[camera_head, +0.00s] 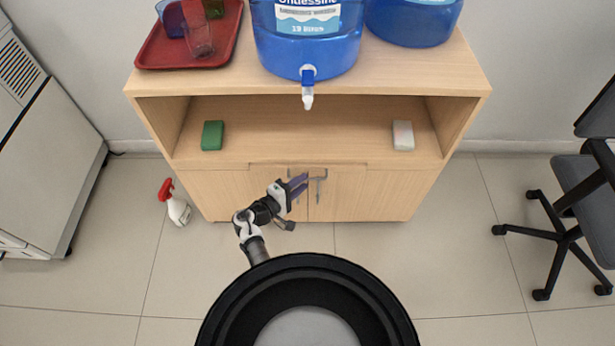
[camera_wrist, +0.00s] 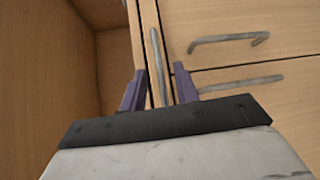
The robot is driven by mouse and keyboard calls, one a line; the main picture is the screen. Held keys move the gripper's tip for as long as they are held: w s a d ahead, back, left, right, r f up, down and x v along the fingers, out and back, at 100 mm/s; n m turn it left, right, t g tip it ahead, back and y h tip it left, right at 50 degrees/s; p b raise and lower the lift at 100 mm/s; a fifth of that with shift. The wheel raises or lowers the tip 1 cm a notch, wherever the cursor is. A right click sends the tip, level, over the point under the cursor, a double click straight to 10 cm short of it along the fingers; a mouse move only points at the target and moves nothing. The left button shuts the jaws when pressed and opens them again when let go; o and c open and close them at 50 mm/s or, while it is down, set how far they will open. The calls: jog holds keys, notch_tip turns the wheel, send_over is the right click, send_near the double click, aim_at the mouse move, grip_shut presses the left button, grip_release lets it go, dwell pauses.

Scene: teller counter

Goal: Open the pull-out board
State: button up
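The pull-out board (camera_head: 345,166) is a thin wooden strip under the open shelf of the cabinet, above the two doors. It looks flush with the cabinet front. In the wrist view its front (camera_wrist: 148,14) runs upright, with a grey bar handle (camera_wrist: 156,50) along it. My gripper (camera_head: 302,181) is at the cabinet front, beside the door handles. In the wrist view my gripper (camera_wrist: 159,86) is open, with one purple finger on each side of the bar handle and gaps between. In the head view the bar handle is hard to make out behind my gripper.
The door handles (camera_head: 319,176) (camera_wrist: 228,40) are close to my fingers. A green block (camera_head: 212,135) and a white block (camera_head: 403,135) lie on the shelf. A spray bottle (camera_head: 177,205) stands on the floor at left. An office chair (camera_head: 568,225) is at right.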

jog(key=shift+x, duration=1.8)
grip_shut()
